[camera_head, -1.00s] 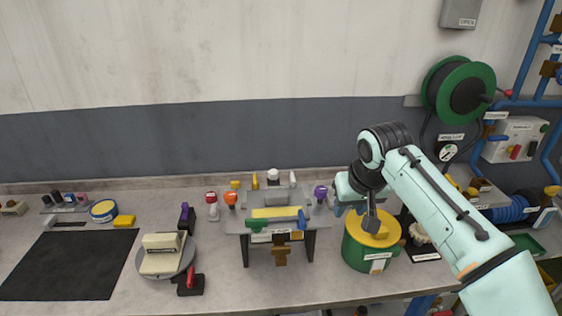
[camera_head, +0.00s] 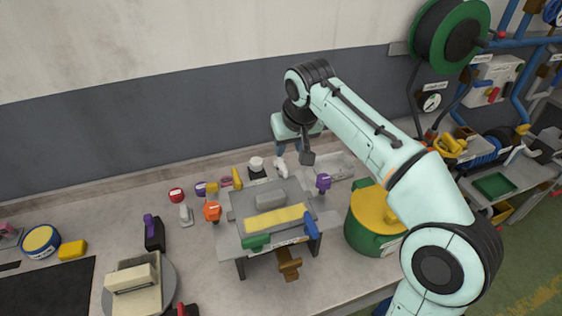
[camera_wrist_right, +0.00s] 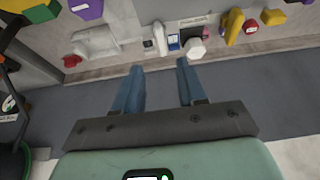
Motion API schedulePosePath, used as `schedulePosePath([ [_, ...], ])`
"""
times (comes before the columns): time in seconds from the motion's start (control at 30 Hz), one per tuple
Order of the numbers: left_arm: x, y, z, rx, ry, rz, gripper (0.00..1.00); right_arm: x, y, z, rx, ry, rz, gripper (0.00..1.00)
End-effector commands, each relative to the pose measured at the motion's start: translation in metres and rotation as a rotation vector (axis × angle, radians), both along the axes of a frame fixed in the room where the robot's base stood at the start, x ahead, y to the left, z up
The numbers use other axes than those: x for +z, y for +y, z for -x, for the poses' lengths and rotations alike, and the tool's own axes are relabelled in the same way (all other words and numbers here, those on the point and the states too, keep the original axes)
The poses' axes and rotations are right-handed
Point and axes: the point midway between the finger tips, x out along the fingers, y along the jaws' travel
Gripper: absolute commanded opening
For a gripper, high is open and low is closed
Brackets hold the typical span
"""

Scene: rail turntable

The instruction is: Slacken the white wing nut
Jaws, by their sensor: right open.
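A small white upright piece (camera_head: 281,168), which looks like the white wing nut, stands at the back of the bench behind the grey fixture (camera_head: 270,200). In the wrist view a pale upright piece (camera_wrist_right: 160,38) that seems to be the same one shows just past the fingertips. My right gripper (camera_head: 287,149) is close above and behind it, its body hiding part of the space. In the wrist view the blue fingers of my right gripper (camera_wrist_right: 158,65) are apart with nothing between them. Contact is not visible. My left gripper is out of view.
A white knob on a black base (camera_head: 256,164) and a yellow piece (camera_head: 236,178) stand to the left of the white piece. A purple knob (camera_head: 323,182) is to its right. A green and yellow drum (camera_head: 362,232) stands farther right.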

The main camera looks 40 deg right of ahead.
Motion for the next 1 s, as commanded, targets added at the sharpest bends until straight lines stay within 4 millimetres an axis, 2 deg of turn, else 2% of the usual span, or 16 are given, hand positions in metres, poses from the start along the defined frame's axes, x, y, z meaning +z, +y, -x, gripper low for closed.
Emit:
schedulePosePath([
  [0.03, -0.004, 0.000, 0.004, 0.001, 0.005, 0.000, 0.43, -0.015, -0.001, -0.003, 0.000, 0.008, 0.000, 0.40],
  [0.2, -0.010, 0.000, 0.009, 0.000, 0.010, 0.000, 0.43, -0.048, -0.006, -0.017, -0.001, 0.007, 0.000, 0.40],
  [0.4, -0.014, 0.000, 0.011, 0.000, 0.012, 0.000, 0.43, -0.078, -0.009, -0.030, 0.000, 0.005, -0.002, 0.40],
  [0.6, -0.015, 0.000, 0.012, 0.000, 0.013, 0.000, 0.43, -0.092, -0.011, -0.036, 0.000, 0.002, -0.001, 0.40],
  [0.9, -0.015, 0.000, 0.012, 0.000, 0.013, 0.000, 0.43, -0.093, -0.012, -0.037, 0.000, 0.000, -0.001, 0.40],
  [0.97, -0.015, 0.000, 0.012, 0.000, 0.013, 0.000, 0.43, -0.093, -0.012, -0.037, 0.000, 0.000, -0.001, 0.24],
  [1.0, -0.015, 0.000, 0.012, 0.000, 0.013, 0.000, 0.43, -0.093, -0.012, -0.037, 0.000, 0.000, -0.001, 0.11],
])
